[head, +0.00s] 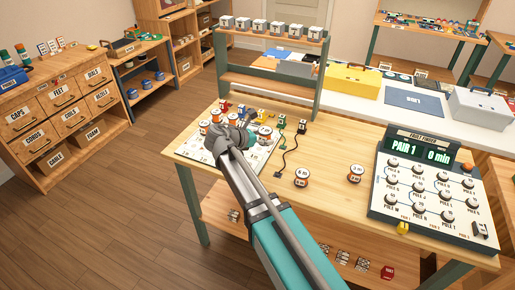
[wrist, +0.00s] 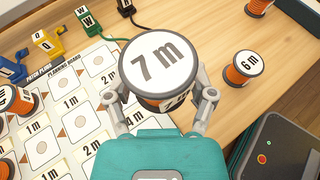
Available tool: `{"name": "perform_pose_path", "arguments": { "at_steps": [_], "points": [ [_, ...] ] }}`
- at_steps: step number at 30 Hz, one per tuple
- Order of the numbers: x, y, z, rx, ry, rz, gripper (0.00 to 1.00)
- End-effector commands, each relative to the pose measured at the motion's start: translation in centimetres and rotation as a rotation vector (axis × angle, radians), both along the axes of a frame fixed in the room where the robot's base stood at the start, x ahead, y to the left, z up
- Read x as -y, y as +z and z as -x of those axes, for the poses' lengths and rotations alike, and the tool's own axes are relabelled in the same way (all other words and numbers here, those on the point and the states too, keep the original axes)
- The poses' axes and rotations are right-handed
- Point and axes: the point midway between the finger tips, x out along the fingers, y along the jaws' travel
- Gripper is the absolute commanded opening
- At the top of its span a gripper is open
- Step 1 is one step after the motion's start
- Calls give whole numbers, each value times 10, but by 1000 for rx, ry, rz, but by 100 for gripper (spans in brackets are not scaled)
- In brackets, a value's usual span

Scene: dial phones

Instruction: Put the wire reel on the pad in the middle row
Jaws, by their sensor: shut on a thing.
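My gripper (wrist: 165,100) is shut on a wire reel (wrist: 158,62) with a white top marked 7 m and an orange side. It holds the reel upright at the right edge of the planning board (wrist: 62,85) in the wrist view. The white board has square pads in rows with round marks and length labels such as 1 m, 2 m and 4 m. One bare pad (wrist: 42,148) shows at lower left. My gripper covers part of the board, and I cannot tell which row is the middle one. In the head view my gripper (head: 228,142) is over the board.
Other reels (wrist: 18,100) stand on the board's left side. A 6 m reel (wrist: 243,68) and another reel (head: 355,173) stand on the bare table at right. Coloured plugs (wrist: 48,42) line the board's far edge. A tester box (head: 430,185) stands at the table's right.

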Motion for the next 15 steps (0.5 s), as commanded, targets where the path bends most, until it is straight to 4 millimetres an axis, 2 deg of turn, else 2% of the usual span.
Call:
{"name": "perform_pose_path", "arguments": {
  "at_steps": [1,6,15],
  "points": [
    [-4,-8,-13,0,-1,0,20],
    [-12,-21,-41,0,-1,0,20],
    [-18,-51,-61,0,1,0,20]
  ]
}}
